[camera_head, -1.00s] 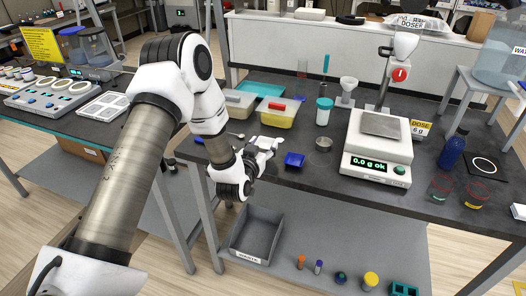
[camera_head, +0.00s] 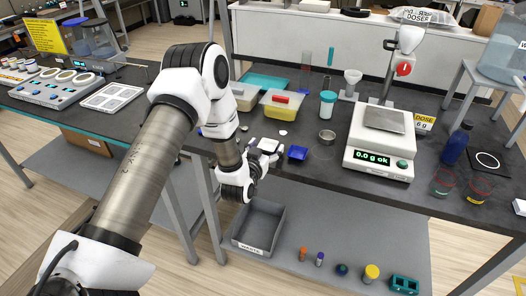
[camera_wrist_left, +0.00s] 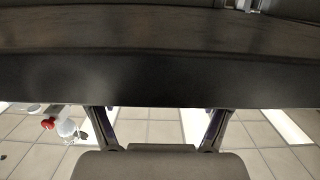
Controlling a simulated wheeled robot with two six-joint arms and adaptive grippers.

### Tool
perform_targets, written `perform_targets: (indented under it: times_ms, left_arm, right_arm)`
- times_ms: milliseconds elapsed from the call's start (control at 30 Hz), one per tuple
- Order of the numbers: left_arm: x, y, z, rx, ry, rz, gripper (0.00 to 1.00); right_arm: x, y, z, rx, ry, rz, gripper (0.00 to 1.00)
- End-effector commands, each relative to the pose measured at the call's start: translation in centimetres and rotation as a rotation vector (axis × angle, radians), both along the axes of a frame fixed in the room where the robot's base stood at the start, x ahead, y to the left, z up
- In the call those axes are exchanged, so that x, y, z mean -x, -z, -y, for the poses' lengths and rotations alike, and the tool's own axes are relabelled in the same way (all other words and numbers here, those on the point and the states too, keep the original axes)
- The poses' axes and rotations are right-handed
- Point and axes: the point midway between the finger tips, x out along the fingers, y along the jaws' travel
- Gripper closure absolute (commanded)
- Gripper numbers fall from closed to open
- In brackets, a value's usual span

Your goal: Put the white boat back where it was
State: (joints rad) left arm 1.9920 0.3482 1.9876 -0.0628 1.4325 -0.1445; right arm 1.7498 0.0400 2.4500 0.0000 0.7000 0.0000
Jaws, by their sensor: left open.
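A small white piece that looks like the white boat (camera_head: 268,144) lies near the front edge of the dark bench in the head view, just behind my left gripper. My left gripper (camera_head: 270,157) is low at that front edge, with its fingers partly hidden by the wrist. In the left wrist view its two fingers (camera_wrist_left: 160,125) are spread, with nothing between them and the dark bench edge across the view. I cannot tell whether it touches the boat. A blue boat (camera_head: 298,153) sits just right of the gripper. My right gripper is not in view.
A balance (camera_head: 380,150) reading 0.0 g stands to the right. A yellow-filled tub (camera_head: 281,108), a white-and-teal jar (camera_head: 327,104) and a metal cup (camera_head: 326,138) stand behind the gripper. A grey bin (camera_head: 258,228) is on the shelf below.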

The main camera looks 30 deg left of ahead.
Motion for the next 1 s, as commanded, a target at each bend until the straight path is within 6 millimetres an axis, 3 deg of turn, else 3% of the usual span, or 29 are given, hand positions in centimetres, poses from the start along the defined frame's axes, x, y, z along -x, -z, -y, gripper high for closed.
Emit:
perform_targets:
  times_ms: [167,433,633,667,767,867,900,1000]
  left_arm:
    - [2.7,-0.3,0.7,0.002,0.0,-0.003,0.19]
    - [9.4,-1.2,2.2,0.003,0.0,-0.003,0.19]
    - [11.7,-0.9,3.2,0.007,0.011,-0.032,0.19]
    - [11.9,-0.1,3.6,0.013,0.022,-0.066,0.19]
    - [14.0,5.5,6.2,0.057,0.09,-0.289,0.19]
    - [19.5,13.3,9.7,0.12,0.158,-0.645,0.19]
    - [22.5,16.0,10.8,0.143,0.174,-0.796,0.19]
    - [30.2,20.5,12.8,0.181,0.186,-1.128,0.19]
  right_arm:
    - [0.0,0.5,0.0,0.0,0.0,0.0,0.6]
    - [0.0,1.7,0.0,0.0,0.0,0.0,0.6]
    - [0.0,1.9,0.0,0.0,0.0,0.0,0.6]
    - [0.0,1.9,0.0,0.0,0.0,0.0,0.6]
    - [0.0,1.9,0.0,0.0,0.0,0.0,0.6]
    - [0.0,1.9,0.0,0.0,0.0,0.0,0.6]
    - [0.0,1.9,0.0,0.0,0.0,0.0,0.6]
    - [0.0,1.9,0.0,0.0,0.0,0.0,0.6]
